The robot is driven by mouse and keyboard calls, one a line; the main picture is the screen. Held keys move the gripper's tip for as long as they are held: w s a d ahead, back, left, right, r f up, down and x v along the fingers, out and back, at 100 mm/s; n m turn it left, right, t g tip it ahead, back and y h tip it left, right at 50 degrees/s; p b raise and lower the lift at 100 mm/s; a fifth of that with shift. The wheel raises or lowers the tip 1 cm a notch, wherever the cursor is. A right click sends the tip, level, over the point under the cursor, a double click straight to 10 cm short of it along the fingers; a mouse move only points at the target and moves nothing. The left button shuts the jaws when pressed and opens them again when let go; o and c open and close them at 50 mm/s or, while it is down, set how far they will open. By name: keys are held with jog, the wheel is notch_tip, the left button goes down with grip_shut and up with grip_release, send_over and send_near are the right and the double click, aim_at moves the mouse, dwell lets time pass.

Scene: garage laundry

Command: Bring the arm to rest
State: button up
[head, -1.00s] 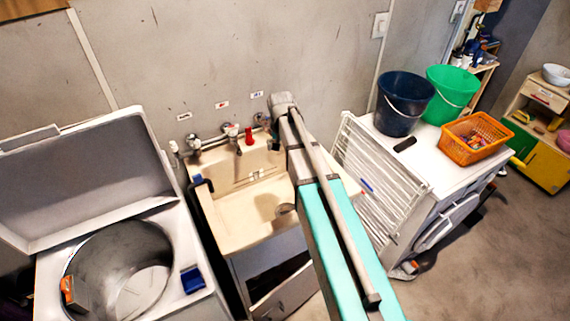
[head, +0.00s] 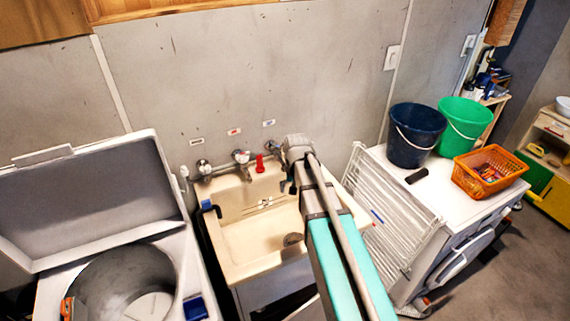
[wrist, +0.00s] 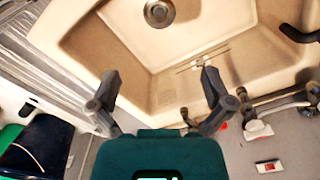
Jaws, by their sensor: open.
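My arm reaches out over the right side of the beige sink (head: 236,243) in the head view. In the wrist view my gripper (wrist: 158,88) is open and empty, its two dark fingers spread apart over the sink basin (wrist: 95,28). The round drain (wrist: 159,12) shows beyond the fingers. In the head view my gripper is mostly hidden behind the grey end of my arm; a dark part of it shows beside the taps.
Taps (head: 241,156) and a red object (head: 260,163) are behind the sink. An open-lidded washer (head: 185,262) stands left. A white drying rack (head: 385,215) and a white machine top bearing a navy bucket (head: 416,138), green bucket (head: 464,125) and orange basket (head: 490,172) stand right.

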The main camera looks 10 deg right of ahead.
jog(key=s+f+n+b, duration=0.2)
jog(key=s+f+b, duration=0.2)
jog(key=s, duration=1)
jog(key=shift+n, duration=0.4)
